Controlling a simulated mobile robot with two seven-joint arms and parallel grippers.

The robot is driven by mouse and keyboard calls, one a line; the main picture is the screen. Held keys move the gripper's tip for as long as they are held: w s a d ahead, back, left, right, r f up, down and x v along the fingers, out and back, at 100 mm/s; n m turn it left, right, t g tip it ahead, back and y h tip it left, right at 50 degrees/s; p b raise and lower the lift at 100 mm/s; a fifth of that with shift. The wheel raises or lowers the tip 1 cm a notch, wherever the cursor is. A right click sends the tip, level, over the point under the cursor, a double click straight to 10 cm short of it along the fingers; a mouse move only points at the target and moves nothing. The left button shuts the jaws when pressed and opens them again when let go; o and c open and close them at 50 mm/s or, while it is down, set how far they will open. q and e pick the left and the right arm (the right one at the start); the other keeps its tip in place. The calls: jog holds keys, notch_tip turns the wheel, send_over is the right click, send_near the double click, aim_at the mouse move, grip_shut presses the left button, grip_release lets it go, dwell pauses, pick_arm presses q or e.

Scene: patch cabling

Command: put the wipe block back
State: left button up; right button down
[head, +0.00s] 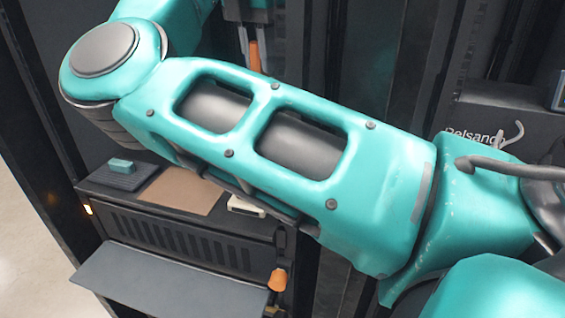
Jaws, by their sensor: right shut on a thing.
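A small teal block (121,166) sits on a dark grey pad at the left end of the shelf top; it may be the wipe block, but I cannot be sure. My right gripper (253,62) is at the top centre, pointing down, well away from that block. It is shut on a narrow orange piece, which is small in view and partly hidden behind my arm. My large teal arm crosses the picture and hides much of the shelf's right side. My left gripper is not in view.
A brown mat (182,191) lies right of the pad on the dark vented unit (190,240). A pale item (246,206) is partly hidden by my arm. A grey flap (170,281) juts out below. An orange knob-like part (277,280) is nearby. Dark racks stand behind.

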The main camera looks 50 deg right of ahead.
jog(key=shift+s+d+r, duration=0.1)
jog(key=shift+d+r, duration=0.25)
jog(key=shift+d, duration=0.1)
jog(key=shift+d+f, duration=0.1)
jog(key=shift+f, duration=0.25)
notch_tip(320, 180, down, 15)
jog(key=b, duration=0.3)
jog(key=shift+f, duration=0.2)
notch_tip(320, 180, down, 4)
jog(key=shift+r+b, duration=0.1)
jog(key=shift+b, duration=0.25)
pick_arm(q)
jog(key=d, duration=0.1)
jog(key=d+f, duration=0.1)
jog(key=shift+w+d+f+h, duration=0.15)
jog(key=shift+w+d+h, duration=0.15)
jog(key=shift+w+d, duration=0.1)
pick_arm(e)
jog(key=c, duration=0.9)
grip_release()
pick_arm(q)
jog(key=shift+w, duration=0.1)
